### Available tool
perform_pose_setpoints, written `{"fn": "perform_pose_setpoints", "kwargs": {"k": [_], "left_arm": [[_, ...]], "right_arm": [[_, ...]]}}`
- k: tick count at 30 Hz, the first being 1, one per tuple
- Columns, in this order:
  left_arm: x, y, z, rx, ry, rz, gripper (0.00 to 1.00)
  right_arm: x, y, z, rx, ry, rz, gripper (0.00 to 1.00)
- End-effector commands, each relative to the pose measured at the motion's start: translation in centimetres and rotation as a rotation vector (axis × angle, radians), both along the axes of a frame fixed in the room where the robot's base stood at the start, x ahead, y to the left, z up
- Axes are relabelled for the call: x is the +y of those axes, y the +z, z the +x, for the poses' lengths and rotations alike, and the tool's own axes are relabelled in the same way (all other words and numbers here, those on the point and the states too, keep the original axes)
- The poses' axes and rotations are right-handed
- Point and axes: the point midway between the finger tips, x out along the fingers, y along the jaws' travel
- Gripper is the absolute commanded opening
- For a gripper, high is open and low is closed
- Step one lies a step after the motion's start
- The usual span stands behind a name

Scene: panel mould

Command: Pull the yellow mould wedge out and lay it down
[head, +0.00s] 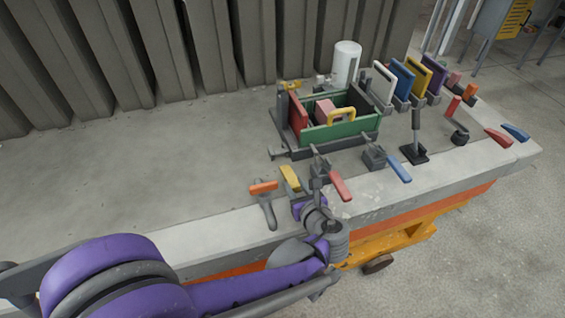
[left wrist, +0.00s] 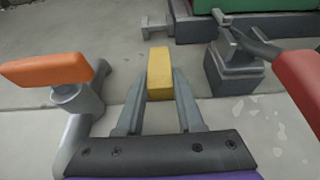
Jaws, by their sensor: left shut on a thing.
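The yellow mould wedge (head: 290,178) is a small block near the front edge of the table, in front of the mould (head: 340,131) with its green and red sides. In the left wrist view the wedge (left wrist: 159,74) stands between the two grey fingers of my left gripper (left wrist: 158,92). My left gripper (head: 297,198) is shut on the wedge, which is clear of the mould. I cannot tell whether the wedge touches the table. My right gripper is in neither view.
An orange-handled tool (head: 264,188) stands close left of my left gripper, and a red-handled clamp (head: 340,185) close right. A blue-handled clamp (head: 399,169) is further right. Coloured panels stand in a rack at the back right. The left of the table (head: 150,170) is clear.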

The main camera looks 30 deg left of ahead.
Motion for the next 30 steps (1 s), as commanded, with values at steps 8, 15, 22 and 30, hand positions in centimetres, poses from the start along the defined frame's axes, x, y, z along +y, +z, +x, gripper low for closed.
{"fn": "perform_pose_setpoints", "kwargs": {"k": [8,15,22,30], "left_arm": [[0.0,0.0,0.0,0.000,0.000,0.000,0.00],[-0.7,0.0,-0.5,0.000,-0.003,-0.002,0.00],[-2.1,0.0,-1.8,0.000,-0.003,-0.002,0.00],[-3.1,0.0,-2.6,0.000,-0.001,-0.001,0.00]], "right_arm": [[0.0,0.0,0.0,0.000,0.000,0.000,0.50],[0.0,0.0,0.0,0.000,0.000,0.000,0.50],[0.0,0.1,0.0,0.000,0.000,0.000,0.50],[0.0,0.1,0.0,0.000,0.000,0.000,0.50]]}}
